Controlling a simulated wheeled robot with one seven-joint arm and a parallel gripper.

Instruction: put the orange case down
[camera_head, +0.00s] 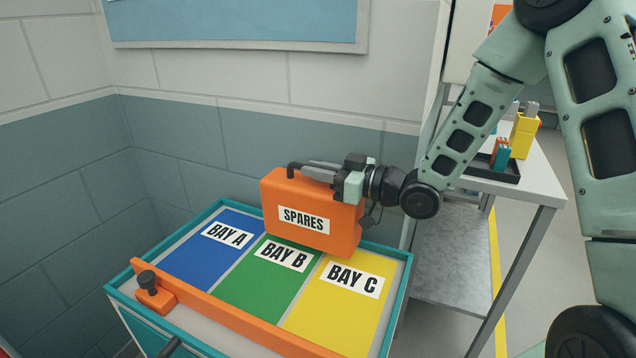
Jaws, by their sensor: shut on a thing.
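The orange case (280,195) is upright, with a white label reading SPARES on its side. My gripper (312,172) is shut on the top of the case, at its handle, which the fingers partly hide. The case is over the rear part of the tray with a teal rim (398,252). It covers the back of the green BAY B (256,285) and of the yellow BAY C (335,318). The blue BAY A (207,258) is bare. I cannot tell whether the underside of the case touches the surface.
An orange bar (230,322) crosses the tray's front, with an orange block and black knob (150,288) at its left end. A grey table (530,182) at right carries a black tray with small coloured items. Walls stand behind and left. The bays' front parts are clear.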

